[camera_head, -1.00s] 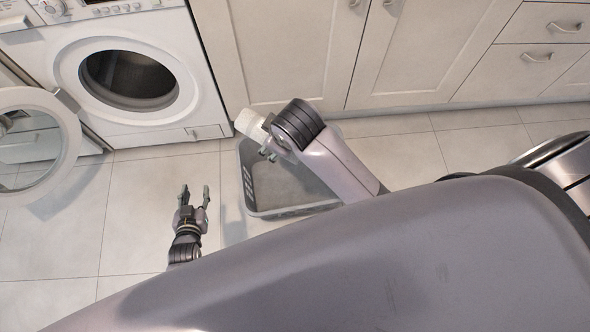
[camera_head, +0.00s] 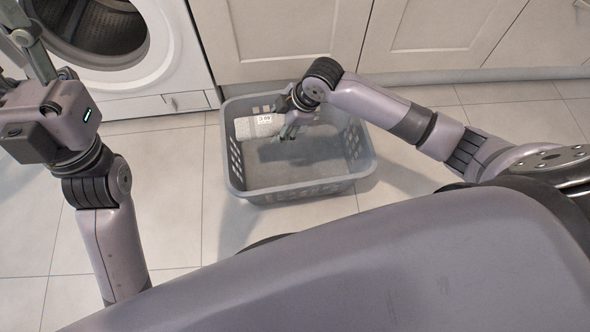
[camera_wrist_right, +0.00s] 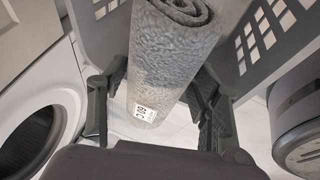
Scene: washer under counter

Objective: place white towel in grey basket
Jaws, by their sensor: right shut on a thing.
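The grey basket (camera_head: 300,192) stands on the floor in front of the cabinets. The white towel (camera_head: 257,127) is a rolled bundle with a printed tag, inside the basket's outline at its back left. My right gripper (camera_head: 287,122) is shut on the towel. In the right wrist view the towel (camera_wrist_right: 170,60) lies between the two fingers (camera_wrist_right: 160,115), with basket walls (camera_wrist_right: 262,45) beside it. I cannot tell whether it touches the basket floor. My left gripper (camera_head: 22,60) is at the far left, in front of the washer, partly cut off; its opening is unclear.
The washer (camera_head: 155,75) with its round opening (camera_head: 95,28) stands at the back left. White cabinets (camera_head: 280,40) run behind the basket. The tiled floor (camera_head: 170,185) left of the basket is clear.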

